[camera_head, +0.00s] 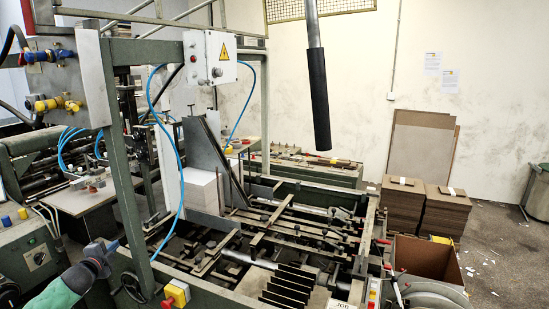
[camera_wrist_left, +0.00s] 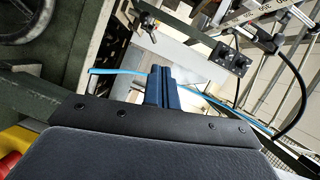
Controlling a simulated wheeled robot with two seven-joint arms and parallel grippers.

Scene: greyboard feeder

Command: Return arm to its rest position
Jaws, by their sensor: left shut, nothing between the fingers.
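My left arm comes in at the lower left of the head view, with a green-sleeved forearm and a dark wrist. My left gripper (camera_head: 110,247) is beside the green frame of the feeder machine (camera_head: 128,190), near its front left post. In the left wrist view the two blue fingers of my left gripper (camera_wrist_left: 163,76) are together, with nothing between them. A blue hose (camera_wrist_left: 118,71) passes behind the fingers in that view. Whether it touches them I cannot tell. My right gripper is in neither view.
A stack of pale board (camera_head: 202,190) stands inside the feeder. A red and yellow switch (camera_head: 176,294) is on the front rail. Brown board stacks (camera_head: 403,207) and an open carton (camera_head: 424,259) stand at the right. The floor beyond them is mostly clear, with scraps.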

